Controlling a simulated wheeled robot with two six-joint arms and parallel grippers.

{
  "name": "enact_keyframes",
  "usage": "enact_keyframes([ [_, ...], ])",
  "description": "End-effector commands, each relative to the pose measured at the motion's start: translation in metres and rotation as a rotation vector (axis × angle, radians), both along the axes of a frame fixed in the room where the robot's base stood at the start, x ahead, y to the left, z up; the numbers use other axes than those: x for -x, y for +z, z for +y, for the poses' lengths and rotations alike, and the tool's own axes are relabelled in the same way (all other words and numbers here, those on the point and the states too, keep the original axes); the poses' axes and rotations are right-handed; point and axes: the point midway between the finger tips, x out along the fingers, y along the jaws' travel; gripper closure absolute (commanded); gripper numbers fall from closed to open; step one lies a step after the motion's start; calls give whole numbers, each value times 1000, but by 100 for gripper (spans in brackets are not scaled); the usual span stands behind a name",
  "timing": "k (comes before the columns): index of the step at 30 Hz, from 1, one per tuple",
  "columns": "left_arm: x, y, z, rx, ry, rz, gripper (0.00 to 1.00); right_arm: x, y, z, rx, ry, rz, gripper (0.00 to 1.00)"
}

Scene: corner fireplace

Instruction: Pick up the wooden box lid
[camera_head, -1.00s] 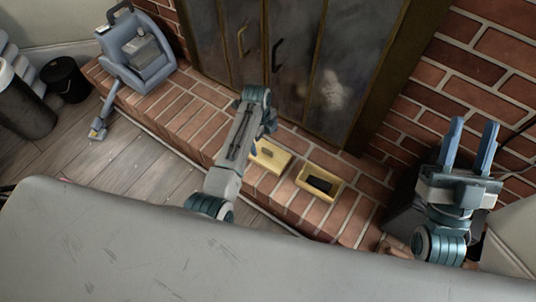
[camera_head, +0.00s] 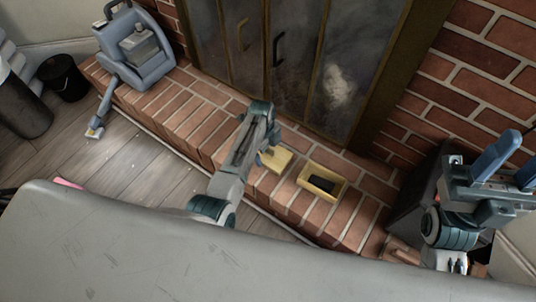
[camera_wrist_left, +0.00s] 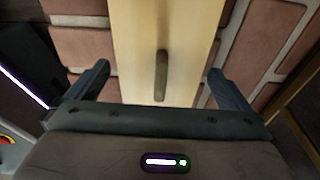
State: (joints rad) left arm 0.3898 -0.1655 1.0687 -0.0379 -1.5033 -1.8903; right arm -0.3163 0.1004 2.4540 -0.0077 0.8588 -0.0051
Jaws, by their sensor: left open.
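The wooden box lid (camera_head: 279,159) is a pale yellow board on the brick hearth, partly hidden by my left arm in the head view. In the left wrist view the lid (camera_wrist_left: 195,55) runs up the middle, with a dark bar handle (camera_wrist_left: 161,75) on it. My left gripper (camera_wrist_left: 158,72) is open, its fingers apart on either side of the lid and handle; I see no contact. In the head view its fingers are mostly hidden beside the lid. The open box (camera_head: 322,183) holds a dark object (camera_head: 320,183). My right gripper (camera_head: 510,150) is open and empty at the far right.
The fireplace doors (camera_head: 290,60) with handles stand behind the hearth. A blue-grey vacuum-like machine (camera_head: 134,50) stands on the hearth at left, with a dark bin (camera_head: 63,77) beyond. A dark box-like object (camera_head: 415,195) is near my right arm. Open wooden floor (camera_head: 140,160) lies left.

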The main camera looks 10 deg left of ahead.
Motion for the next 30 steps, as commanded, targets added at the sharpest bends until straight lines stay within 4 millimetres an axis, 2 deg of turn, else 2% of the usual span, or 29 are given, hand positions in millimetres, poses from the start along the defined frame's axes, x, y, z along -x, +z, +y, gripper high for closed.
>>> enact_keyframes([
  [8,0,-2,0,0,0,-2,0,0,1,0,-2,0,-3,61],
  [13,0,-2,0,-1,0,-1,33,0,1,0,-1,0,-3,61],
  [14,0,-2,0,-1,0,-1,35,0,1,0,-1,0,-3,61],
  [23,0,0,0,-1,0,-1,35,0,2,0,-1,0,-2,61],
  [30,-1,23,0,0,0,-3,35,0,10,0,0,-1,5,61],
])
